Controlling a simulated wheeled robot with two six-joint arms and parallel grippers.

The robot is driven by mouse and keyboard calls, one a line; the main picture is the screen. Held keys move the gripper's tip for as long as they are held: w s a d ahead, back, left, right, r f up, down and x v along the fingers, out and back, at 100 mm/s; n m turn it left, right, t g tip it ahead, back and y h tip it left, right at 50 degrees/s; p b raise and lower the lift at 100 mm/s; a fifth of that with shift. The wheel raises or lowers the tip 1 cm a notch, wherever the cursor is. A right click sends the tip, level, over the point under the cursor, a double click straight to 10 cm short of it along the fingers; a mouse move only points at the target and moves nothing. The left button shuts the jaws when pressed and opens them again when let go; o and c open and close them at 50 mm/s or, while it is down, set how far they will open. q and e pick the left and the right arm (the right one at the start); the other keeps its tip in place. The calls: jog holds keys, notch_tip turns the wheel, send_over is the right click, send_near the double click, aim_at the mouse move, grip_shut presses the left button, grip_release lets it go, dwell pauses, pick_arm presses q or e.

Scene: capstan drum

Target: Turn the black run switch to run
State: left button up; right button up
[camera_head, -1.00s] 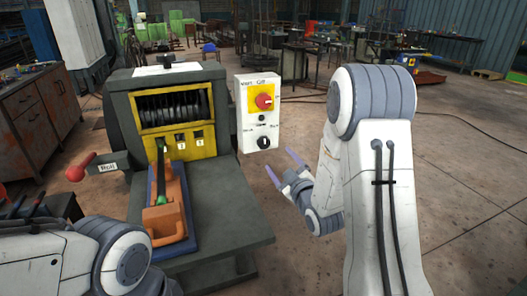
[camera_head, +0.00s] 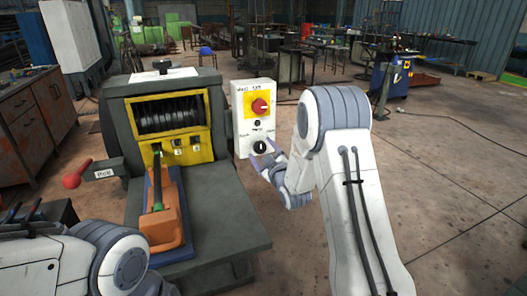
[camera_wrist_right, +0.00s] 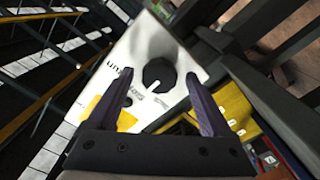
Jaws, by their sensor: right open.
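The black run switch (camera_head: 260,147) is a round knob low on the white control box (camera_head: 241,140). It also shows in the right wrist view (camera_wrist_right: 159,75), on the white panel with printed words that are hard to read. My right gripper (camera_head: 263,153) is open and empty, close in front of the knob. In the right wrist view, the fingers (camera_wrist_right: 159,78) appear on either side of the knob, with a gap on both sides. I cannot tell whether the fingertips reach around it. My left arm is at the lower left; its gripper is not clearly visible.
A red knob (camera_head: 260,106) on a yellow plate sits above the switch. The capstan drum (camera_head: 172,116) stands left of the box in a yellow frame. A grey table (camera_head: 215,215) extends in front, with an orange block (camera_head: 164,225). A red-ended lever (camera_head: 72,181) sticks out left.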

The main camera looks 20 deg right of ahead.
jog(key=c, duration=1.2)
jog(key=shift+d, duration=0.2)
grip_shut()
jog(key=shift+a, duration=0.1)
jog(key=shift+f+m, duration=0.1)
jog(key=shift+m, duration=0.3)
jog(key=shift+m+b, duration=0.6)
jog(key=m+b, duration=0.1)
jog(key=m, duration=0.1)
jog(key=shift+m, duration=0.3)
jog(key=m+b, duration=0.1)
jog(key=m, duration=0.4)
jog(key=shift+b, duration=0.3)
jog(key=shift+m, duration=0.3)
